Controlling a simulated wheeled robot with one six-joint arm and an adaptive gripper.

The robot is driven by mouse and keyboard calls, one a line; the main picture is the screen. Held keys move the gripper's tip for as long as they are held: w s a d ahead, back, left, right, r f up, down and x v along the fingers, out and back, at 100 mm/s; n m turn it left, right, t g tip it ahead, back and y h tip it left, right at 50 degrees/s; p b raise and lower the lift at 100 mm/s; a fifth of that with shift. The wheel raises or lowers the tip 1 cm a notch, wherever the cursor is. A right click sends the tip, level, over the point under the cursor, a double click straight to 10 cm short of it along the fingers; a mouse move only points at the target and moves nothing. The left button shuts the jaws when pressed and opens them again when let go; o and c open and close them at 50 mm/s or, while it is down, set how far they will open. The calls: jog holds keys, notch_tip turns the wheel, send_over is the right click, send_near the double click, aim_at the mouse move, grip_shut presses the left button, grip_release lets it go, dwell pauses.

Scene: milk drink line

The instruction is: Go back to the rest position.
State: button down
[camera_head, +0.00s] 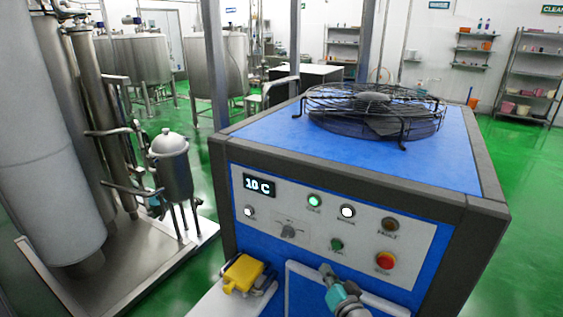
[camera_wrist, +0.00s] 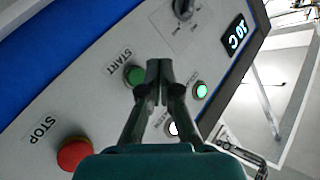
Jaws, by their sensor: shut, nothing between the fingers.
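My gripper (camera_head: 327,270) shows at the bottom of the head view, in front of the lower part of the chiller's control panel (camera_head: 310,255). In the wrist view the gripper (camera_wrist: 160,68) has its two dark fingers together with nothing between them. The fingertips overlap the panel beside the green START button (camera_wrist: 135,75); I cannot tell the exact gap. The red STOP button (camera_wrist: 75,154) is at the lower left there. A lit green lamp (camera_wrist: 201,90) is right of the fingers, and a lit white lamp (camera_wrist: 173,128) is partly hidden by them.
The blue chiller (camera_head: 270,150) carries a fan guard (camera_head: 375,108) on top. Its display (camera_head: 258,186) reads 10 C. A yellow object (camera_head: 243,272) sits at its lower left front. Steel pipework and a small vessel (camera_head: 170,170) stand left. Green floor (camera_head: 205,150) is open around them.

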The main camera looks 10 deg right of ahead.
jog(key=s+f+n+h, duration=0.1)
jog(key=s+f, duration=0.3)
jog(key=s, duration=0.5)
jog(key=s+f+h, duration=0.1)
jog(key=s+f, duration=0.2)
jog(key=s, duration=0.6)
jog(key=s+f+n, duration=0.1)
jog(key=s+f, duration=0.3)
jog(key=s, duration=0.5)
jog(key=s+r+n, duration=0.1)
jog(key=s+r, duration=0.3)
jog(key=s, duration=0.8)
jog(key=s+r+n+g, duration=0.1)
jog(key=s+r, duration=0.3)
jog(key=s, duration=0.7)
jog(key=shift+s+d+r+n+h, duration=0.3)
jog(key=shift+s+d+r+n, duration=0.1)
jog(key=shift+n, duration=0.4)
